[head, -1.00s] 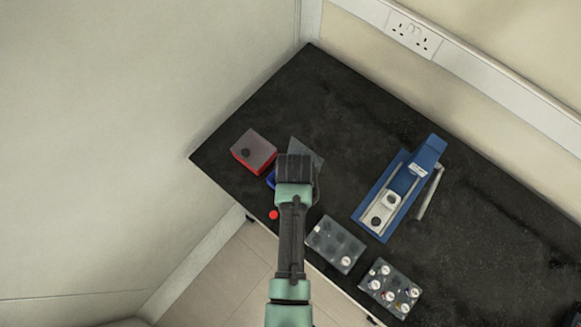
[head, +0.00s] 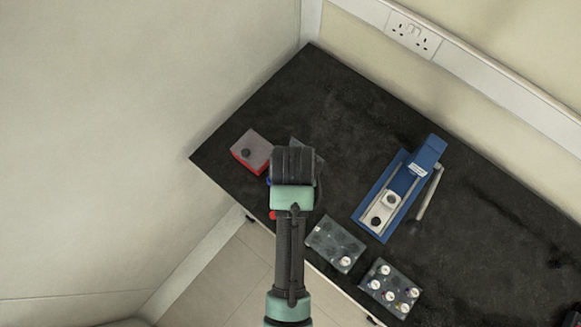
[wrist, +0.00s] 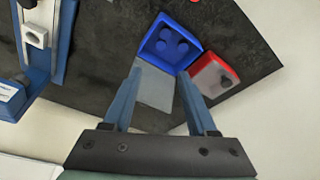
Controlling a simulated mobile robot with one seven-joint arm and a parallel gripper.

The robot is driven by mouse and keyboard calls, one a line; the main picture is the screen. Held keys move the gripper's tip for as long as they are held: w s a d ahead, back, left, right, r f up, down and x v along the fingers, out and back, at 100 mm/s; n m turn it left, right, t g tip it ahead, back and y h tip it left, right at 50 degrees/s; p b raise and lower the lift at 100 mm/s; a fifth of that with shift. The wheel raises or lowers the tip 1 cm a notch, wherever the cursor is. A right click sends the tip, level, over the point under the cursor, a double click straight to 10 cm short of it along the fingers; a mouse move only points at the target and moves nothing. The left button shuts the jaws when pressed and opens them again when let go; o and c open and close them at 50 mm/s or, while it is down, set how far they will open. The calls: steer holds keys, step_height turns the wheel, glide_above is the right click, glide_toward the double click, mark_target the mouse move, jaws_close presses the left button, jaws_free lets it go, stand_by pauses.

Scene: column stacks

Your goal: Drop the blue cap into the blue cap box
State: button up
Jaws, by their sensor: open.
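The blue cap box (wrist: 192,32) stands open on the black bench in the wrist view. Several round blue caps (wrist: 166,44) lie inside it; I cannot tell which is the task's cap. In the head view my gripper hides nearly all of the box. A grey lid (wrist: 155,84) lies beside the box, and its edge shows in the head view (head: 318,158). My gripper (wrist: 160,72) is open, with nothing between its fingers. It is above the lid and box, apart from the bench.
A red cap (head: 272,215) lies near the bench edge. Two vial racks (head: 335,243) (head: 391,288) and a blue press (head: 425,160) stand to the right.

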steer(key=v, duration=0.4)
steer(key=shift+s+r, duration=0.1)
steer(key=shift+r, duration=0.3)
steer(key=w+r+t, duration=0.4)
steer(key=w+r, duration=0.1)
steer(key=r, duration=0.5)
steer(key=w+r+t, duration=0.4)
steer(key=w+r, duration=0.1)
steer(key=r, duration=0.5)
steer(key=w+r+t, duration=0.4)
steer(key=w+r, duration=0.2)
steer(key=r, duration=0.4)
steer(key=s+r+n+t, duration=0.1)
steer(key=s+r+t, duration=0.15)
steer(key=r, duration=0.75)
steer(key=s+r+t, duration=0.1)
steer(key=r+t, duration=0.3)
steer(key=r, duration=0.5)
steer(key=s+r+t, duration=0.5)
steer(key=s+r, duration=0.5)
steer(key=r, duration=0.5)
steer(key=shift+d+t, duration=0.2)
steer(key=shift+t, duration=0.15)
